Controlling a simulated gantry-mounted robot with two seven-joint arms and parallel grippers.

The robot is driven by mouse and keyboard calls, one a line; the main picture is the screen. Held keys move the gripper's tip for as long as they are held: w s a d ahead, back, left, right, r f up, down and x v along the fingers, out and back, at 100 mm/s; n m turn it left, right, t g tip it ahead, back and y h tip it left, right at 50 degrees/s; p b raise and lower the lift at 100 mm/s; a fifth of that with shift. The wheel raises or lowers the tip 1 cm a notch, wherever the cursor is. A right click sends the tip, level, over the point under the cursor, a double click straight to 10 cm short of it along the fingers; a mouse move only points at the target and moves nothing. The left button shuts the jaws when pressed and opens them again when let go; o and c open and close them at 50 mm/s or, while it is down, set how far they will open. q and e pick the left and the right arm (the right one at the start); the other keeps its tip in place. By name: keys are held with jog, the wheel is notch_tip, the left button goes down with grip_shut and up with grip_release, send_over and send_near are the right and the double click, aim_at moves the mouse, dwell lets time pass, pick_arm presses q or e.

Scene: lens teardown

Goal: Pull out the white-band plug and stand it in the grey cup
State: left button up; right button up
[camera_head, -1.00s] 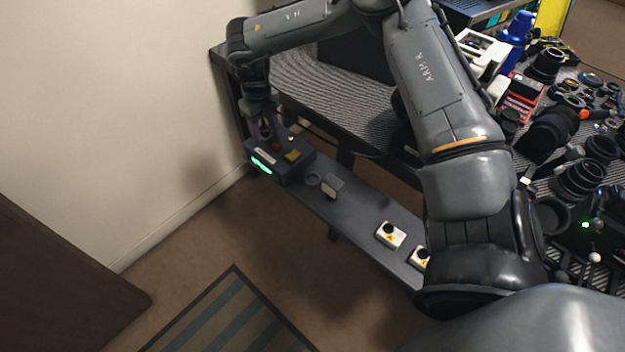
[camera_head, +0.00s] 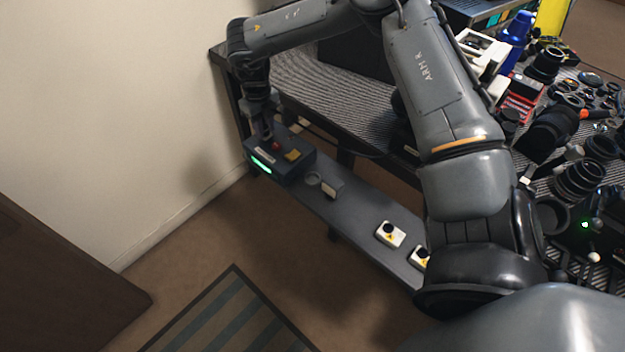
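A dark box (camera_head: 296,170) stands at the far end of a narrow grey shelf. Its front has a lit green strip, and its top shows a red spot (camera_head: 276,146), a yellow patch and a whitish strip. My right gripper (camera_head: 267,134) points down at the back left part of the box top; its fingertips are small and dark, so I cannot tell whether they hold anything. I cannot make out the white-band plug. A small round grey cup (camera_head: 313,178) stands on the shelf just right of the box. My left gripper is not in view.
A small pale block (camera_head: 333,187) stands beside the cup. A table crowded with lenses (camera_head: 577,180) is at right. The shelf between the block and white boxes is clear.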

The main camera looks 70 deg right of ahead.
grip_shut()
jog(key=shift+r, duration=0.15)
jog(key=shift+r+p, duration=1.15)
jog(key=shift+r, duration=0.15)
jog(key=shift+r+p, duration=1.2)
jog(key=shift+r, duration=0.4)
jog(key=shift+r, duration=0.1)
